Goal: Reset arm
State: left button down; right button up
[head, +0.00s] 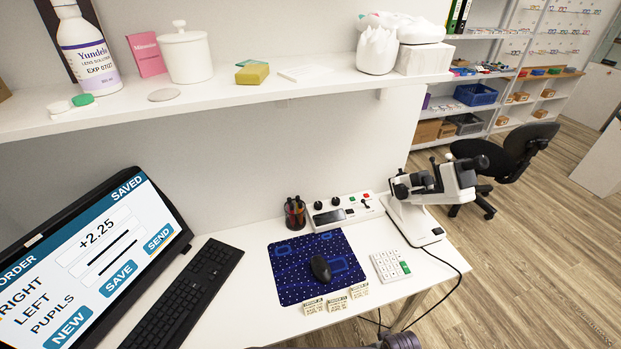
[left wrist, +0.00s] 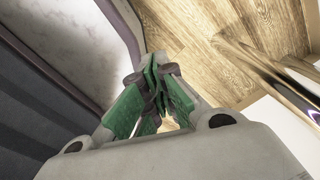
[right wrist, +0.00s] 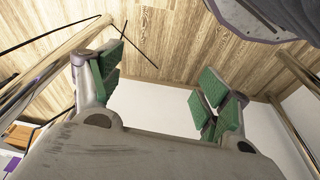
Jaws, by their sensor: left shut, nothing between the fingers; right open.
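My left gripper (left wrist: 158,85) shows in the left wrist view with its green finger pads together and nothing between them. Wooden floor lies beyond its tips. My right gripper (right wrist: 160,80) shows in the right wrist view, its green pads wide apart and empty, with wooden floor and a pale surface beyond. Neither gripper's fingers can be made out in the head view; a grey and purple part at the bottom edge appears to be of my own arm. Neither gripper touches any object that I can see.
A shelf (head: 230,98) hangs above. A cable (head: 455,285) droops off the right edge.

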jog(key=s+d+f+p, duration=0.2)
jog(key=s+f+p, duration=0.3)
jog(key=s+f, duration=0.65)
pick_arm(q)
jog(key=d+r+p, duration=0.4)
jog(key=r+p, duration=0.1)
jog(key=r, duration=0.5)
jog(key=shift+s+d, duration=0.25)
jog(key=shift+s, duration=0.1)
pick_arm(e)
jog(key=s+d+f, duration=0.1)
jog(key=s+f, duration=0.1)
jog(key=s, duration=0.4)
jog(key=s+d+f+g, duration=0.1)
jog(key=s+f, duration=0.2)
jog(key=s, duration=0.4)
jog(key=shift+s+d+g, duration=0.2)
jog(key=shift+s+g, duration=0.1)
pick_arm(q)
jog(key=shift+a+r, duration=0.1)
jog(key=shift+a, duration=0.05)
pick_arm(e)
jog(key=shift+f, duration=0.1)
pick_arm(q)
jog(key=shift+f+b, duration=0.4)
pick_arm(e)
jog(key=shift+f, duration=0.4)
